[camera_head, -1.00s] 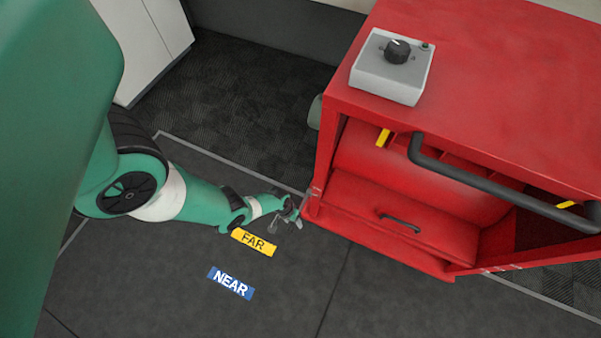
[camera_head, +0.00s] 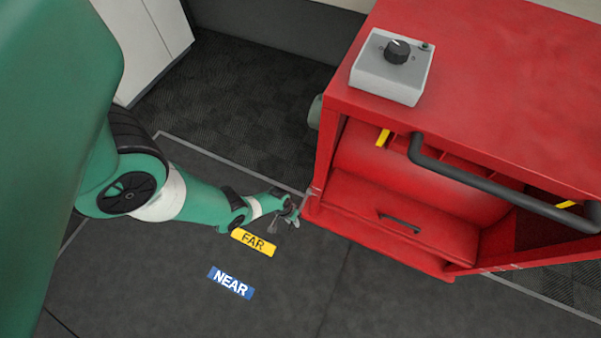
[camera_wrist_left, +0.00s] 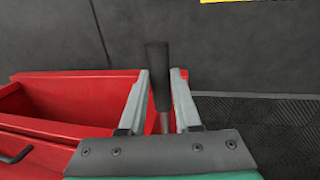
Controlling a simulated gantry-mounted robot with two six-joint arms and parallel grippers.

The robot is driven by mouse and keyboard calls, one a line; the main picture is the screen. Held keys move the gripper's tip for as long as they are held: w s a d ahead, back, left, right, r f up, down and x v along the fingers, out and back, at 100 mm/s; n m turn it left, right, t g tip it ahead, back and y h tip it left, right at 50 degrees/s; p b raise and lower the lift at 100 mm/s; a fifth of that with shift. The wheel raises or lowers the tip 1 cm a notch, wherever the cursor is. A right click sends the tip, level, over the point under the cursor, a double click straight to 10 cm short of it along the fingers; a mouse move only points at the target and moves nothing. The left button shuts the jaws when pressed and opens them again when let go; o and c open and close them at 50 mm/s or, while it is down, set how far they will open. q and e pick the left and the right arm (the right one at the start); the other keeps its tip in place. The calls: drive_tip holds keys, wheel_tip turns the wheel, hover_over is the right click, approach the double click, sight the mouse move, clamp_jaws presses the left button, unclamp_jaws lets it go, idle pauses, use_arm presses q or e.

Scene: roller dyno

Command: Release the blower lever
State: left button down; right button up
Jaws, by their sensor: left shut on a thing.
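My left gripper (camera_head: 293,216) is low beside the near left corner of the red cart (camera_head: 490,70), close to the floor. In the left wrist view, the blower lever (camera_wrist_left: 157,75), a dark grip on a thin metal rod, stands between the two fingers of my left gripper (camera_wrist_left: 160,85). The gripper is shut on it. The lower end of the rod is hidden behind the gripper body. In the head view the lever is too small to make out clearly. My right gripper is not in view.
A grey box with a black knob (camera_head: 397,51) sits on the cart top. A black handlebar (camera_head: 490,187) runs along the cart's front, above a red drawer (camera_head: 400,215). A yellow FAR label (camera_head: 254,243) and a blue NEAR label (camera_head: 231,283) lie on open floor.

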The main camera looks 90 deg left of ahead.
use_arm(q)
drive_tip(key=shift+r, duration=0.1)
idle(0.7)
drive_tip(key=r, duration=0.1)
drive_tip(key=r+h, duration=0.1)
drive_tip(key=r+g+h+p, duration=0.1)
drive_tip(key=shift+w+a, duration=0.3)
drive_tip(key=shift+a, duration=0.1)
drive_tip(key=shift+w+a+r+g+h+b, duration=0.15)
drive_tip(key=shift+a+r+g+h+b, duration=0.2)
drive_tip(key=shift+r+h, duration=0.55)
drive_tip(key=shift+r, duration=0.2)
drive_tip(key=c, duration=0.6)
unclamp_jaws()
